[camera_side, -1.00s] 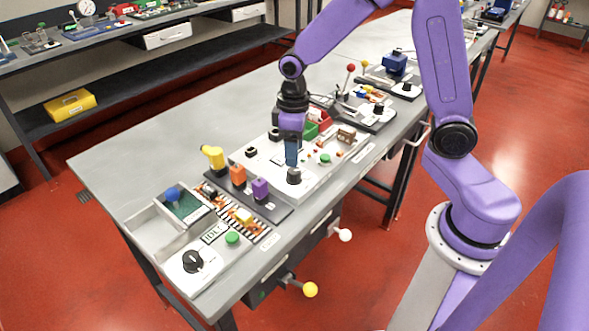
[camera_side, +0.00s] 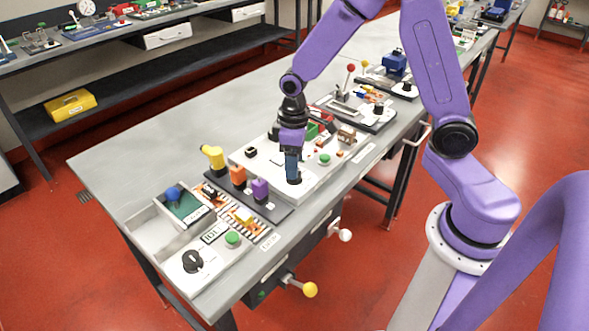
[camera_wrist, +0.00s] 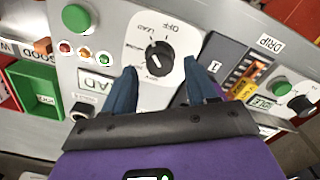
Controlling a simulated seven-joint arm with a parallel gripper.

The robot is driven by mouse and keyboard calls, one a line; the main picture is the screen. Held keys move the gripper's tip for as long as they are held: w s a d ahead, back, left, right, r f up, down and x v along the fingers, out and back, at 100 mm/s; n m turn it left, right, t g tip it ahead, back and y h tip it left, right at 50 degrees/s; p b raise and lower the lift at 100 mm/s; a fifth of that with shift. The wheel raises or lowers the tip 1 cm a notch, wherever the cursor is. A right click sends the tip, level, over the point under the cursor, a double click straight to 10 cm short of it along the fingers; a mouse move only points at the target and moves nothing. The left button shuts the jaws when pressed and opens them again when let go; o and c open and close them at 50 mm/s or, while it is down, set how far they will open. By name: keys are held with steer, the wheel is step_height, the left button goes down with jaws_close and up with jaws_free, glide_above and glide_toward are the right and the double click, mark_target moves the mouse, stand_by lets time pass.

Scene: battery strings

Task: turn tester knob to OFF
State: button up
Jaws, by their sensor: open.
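The tester knob (camera_wrist: 159,59) is black and round, on a white dial plate (camera_wrist: 137,32) in the wrist view. My gripper (camera_wrist: 160,72) is open, with one blue finger on each side of the knob's lower part, and no clear contact shows. In the side view my gripper (camera_side: 293,168) points down at the knob (camera_side: 294,180), which the fingers partly hide.
The tester panel (camera_side: 312,183) also carries a green button (camera_wrist: 76,18) and small coloured lamps (camera_wrist: 84,52). A green bin (camera_wrist: 37,88) lies left in the wrist view. Orange and purple blocks (camera_side: 260,187) stand on a dark strip left of the tester.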

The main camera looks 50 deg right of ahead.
steer(key=shift+f, duration=1.15)
steer(key=shift+c, duration=0.3)
steer(key=c, duration=0.8)
steer(key=m, duration=0.4)
steer(key=shift+m, duration=0.3)
steer(key=shift+c, duration=0.2)
steer(key=shift+m, duration=0.6)
steer(key=m, duration=0.3)
steer(key=o, duration=0.9)
